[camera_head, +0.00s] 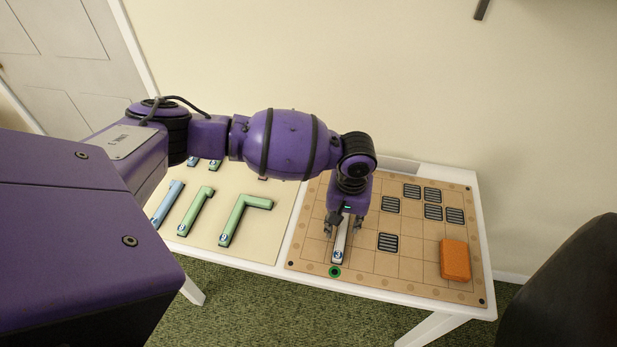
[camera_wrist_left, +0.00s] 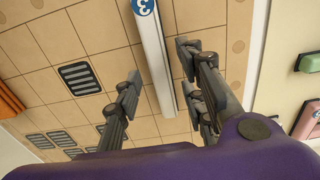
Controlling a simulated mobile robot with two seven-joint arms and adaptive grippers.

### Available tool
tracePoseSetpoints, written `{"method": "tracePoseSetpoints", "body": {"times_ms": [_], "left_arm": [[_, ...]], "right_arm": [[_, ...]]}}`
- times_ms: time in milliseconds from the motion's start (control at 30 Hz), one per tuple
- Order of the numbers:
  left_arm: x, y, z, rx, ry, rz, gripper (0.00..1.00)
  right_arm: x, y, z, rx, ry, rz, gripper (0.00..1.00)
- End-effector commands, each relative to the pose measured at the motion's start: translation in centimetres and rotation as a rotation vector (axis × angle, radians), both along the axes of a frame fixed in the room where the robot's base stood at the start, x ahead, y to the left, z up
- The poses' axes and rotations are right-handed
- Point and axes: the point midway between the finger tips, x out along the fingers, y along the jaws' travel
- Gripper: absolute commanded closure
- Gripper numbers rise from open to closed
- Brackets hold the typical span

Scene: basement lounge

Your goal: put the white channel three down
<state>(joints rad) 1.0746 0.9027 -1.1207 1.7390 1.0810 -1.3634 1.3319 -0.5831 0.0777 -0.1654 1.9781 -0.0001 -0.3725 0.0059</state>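The white channel (camera_head: 339,249), with a blue round "3" label at its near end, lies on the tan gridded board (camera_head: 365,275), near its left side. It also shows in the left wrist view (camera_wrist_left: 157,50), label at the top edge. My left gripper (camera_head: 343,227) points down over the channel, one finger on each side. In the left wrist view its fingers (camera_wrist_left: 158,64) are spread, with gaps between them and the channel. The gripper and wrist hide the channel's far end in the head view. My right gripper is not in view.
Several dark grates (camera_head: 388,242) sit in board squares right of the channel. An orange block (camera_head: 455,260) lies at the board's right. A green ring (camera_head: 335,271) marks the near edge. A cream mat (camera_head: 270,235) at left holds green channels (camera_head: 195,211) and a blue one (camera_head: 167,204).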

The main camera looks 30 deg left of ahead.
Motion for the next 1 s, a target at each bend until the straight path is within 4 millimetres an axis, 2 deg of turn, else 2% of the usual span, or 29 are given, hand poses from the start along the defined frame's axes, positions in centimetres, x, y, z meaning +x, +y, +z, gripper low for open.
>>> {"method": "tracePoseSetpoints", "body": {"times_ms": [33,200,433,633,1000], "left_arm": [[0.4,-0.1,1.6,-0.002,-0.011,-0.002,0.63],[0.4,-0.1,5.5,-0.003,-0.012,-0.002,0.63],[0.3,0.0,9.4,0.0,-0.009,-0.001,0.63],[0.2,0.0,10.7,-0.001,-0.005,-0.001,0.63],[-0.2,-0.3,10.3,-0.005,-0.001,-0.012,0.63]], "right_arm": [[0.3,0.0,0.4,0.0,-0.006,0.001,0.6],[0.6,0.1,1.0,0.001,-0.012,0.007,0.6],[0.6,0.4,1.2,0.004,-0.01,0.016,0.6],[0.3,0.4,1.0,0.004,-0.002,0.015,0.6],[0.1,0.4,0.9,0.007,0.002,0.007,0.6]]}}
